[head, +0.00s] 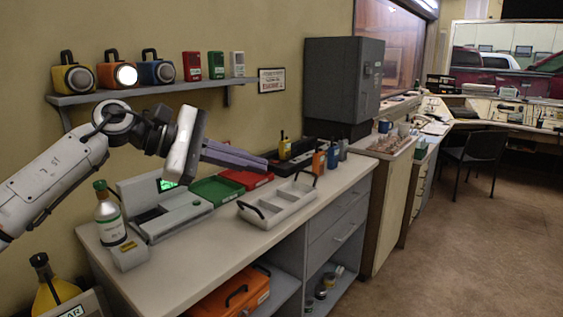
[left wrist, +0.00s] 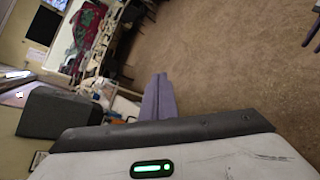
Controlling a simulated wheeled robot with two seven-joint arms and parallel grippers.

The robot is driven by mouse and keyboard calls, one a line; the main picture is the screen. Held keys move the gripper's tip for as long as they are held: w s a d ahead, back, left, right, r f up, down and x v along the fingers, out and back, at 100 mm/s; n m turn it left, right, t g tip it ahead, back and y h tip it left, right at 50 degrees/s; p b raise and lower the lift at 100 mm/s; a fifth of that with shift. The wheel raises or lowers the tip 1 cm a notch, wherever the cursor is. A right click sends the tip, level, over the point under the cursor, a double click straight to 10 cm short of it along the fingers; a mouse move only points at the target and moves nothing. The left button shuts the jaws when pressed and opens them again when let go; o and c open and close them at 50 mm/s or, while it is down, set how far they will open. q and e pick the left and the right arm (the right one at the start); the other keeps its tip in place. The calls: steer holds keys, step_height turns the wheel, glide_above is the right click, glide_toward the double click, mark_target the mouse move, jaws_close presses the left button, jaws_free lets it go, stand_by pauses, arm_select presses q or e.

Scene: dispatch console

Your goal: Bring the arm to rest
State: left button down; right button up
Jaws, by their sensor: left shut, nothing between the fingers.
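My left arm comes in from the left in the head view and is held out above the counter (head: 262,240). Its left gripper (head: 262,163) points right, with its purple fingers together and nothing between them. The shut fingers also show in the left wrist view (left wrist: 158,98), pointing out over the brown floor. In the head view the gripper is above the red tray (head: 247,179) and the green tray (head: 216,190), apart from the counter top. My right gripper is not in view.
On the counter are a device with a green screen (head: 165,212), a bottle (head: 109,220), a white divided tray (head: 279,206) and a dark tray with small bottles (head: 292,162). A wall shelf (head: 150,91) holds lamps. A grey cabinet (head: 342,85) stands behind. Open floor (head: 470,240) lies right.

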arm_select(q)
steer(key=s+d+f+n+t+h, duration=0.2)
steer(key=s+d+f+n+h, duration=0.2)
steer(key=d+f+n+h, duration=0.5)
steer(key=s+a+f+n+t+y, duration=0.2)
steer(key=a+f+n+t+y, duration=0.35)
steer(key=f+n, duration=0.7)
steer(key=s+a+f+n+t+y, duration=0.2)
steer(key=a+f+n+t+y, duration=0.35)
steer(key=n, duration=1.15)
steer(key=s+a+f+n+g+y, duration=0.25)
steer(key=s+f+n, duration=0.25)
steer(key=f, duration=0.3)
steer(key=s+a+f+n+g+y, duration=0.1)
steer(key=s+a+f+n+y, duration=0.15)
steer(key=s+f+n, duration=0.45)
steer(key=s+a+f+n+g+y, duration=0.3)
steer(key=s+a+f+n+g, duration=0.1)
steer(key=s+f, duration=0.8)
steer(key=s+n+g, duration=0.1)
steer(key=s+n, duration=0.1)
steer(key=s, duration=0.1)
steer(key=shift+f+n, duration=0.25)
steer(key=shift+n, duration=0.1)
steer(key=shift+g, duration=0.25)
